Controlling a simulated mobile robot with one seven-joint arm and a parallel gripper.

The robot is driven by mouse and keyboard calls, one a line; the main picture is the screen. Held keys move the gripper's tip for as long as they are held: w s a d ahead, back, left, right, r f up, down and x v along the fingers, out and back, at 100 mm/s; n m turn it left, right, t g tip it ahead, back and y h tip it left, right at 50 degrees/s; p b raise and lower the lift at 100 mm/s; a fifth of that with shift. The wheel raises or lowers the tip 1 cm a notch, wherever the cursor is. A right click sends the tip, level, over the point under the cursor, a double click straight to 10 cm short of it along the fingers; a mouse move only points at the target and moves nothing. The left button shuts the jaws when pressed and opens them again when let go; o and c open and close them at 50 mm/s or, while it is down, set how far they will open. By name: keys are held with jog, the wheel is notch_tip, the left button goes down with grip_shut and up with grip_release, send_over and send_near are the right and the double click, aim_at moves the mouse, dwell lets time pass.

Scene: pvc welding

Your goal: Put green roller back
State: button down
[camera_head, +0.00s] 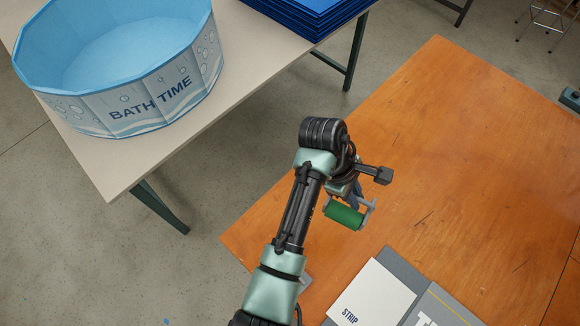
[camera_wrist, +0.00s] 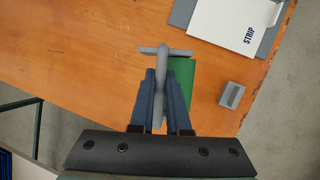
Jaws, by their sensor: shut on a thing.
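The green roller (camera_head: 344,215) is a green cylinder in a grey frame, above the orange wooden table near its left edge. In the wrist view the green roller (camera_wrist: 180,84) shows beside and partly behind my fingers. My gripper (camera_wrist: 161,75) is shut on the grey handle or frame of the roller. In the head view the arm hides most of my gripper (camera_head: 353,196). A small grey block-like holder (camera_wrist: 231,95) is on the table to the right of the roller in the wrist view. Whether the roller touches the table I cannot tell.
The wooden table (camera_head: 450,150) is mostly clear. A white sheet marked STRIP (camera_head: 372,296) lies on a grey mat at its front. A pale table (camera_head: 110,175) at the left bears a blue BATH TIME tub (camera_head: 150,100) and blue sheets (camera_head: 312,18).

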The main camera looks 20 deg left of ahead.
jog(key=a+n+t, duration=0.1)
jog(key=n, duration=0.1)
jog(key=a+f+n+y, duration=0.1)
jog(key=a+n, duration=0.1)
jog(key=a+n+t, duration=0.1)
jog(key=n, duration=0.1)
jog(key=shift+s+a+f+n+t, duration=0.25)
jog(key=shift+s+f+n+t, duration=0.05)
jog(key=shift+s+n, duration=0.1)
jog(key=s+a+f+n+t+y, duration=0.1)
jog(key=s+a+f+n+y, duration=0.15)
jog(key=a+n, duration=0.6)
jog(key=shift+y, duration=0.45)
jog(key=shift+s+a+f, duration=0.1)
jog(key=shift+s+f, duration=0.1)
jog(key=shift+f, duration=1.35)
jog(key=shift+s+a+f, duration=0.15)
jog(key=shift+f, duration=1.45)
jog(key=shift+s+a+f, duration=0.1)
jog(key=shift+s+f, duration=0.1)
jog(key=shift+f, duration=1.35)
jog(key=shift+f, duration=0.15)
jog(key=c, duration=0.9)
grip_release()
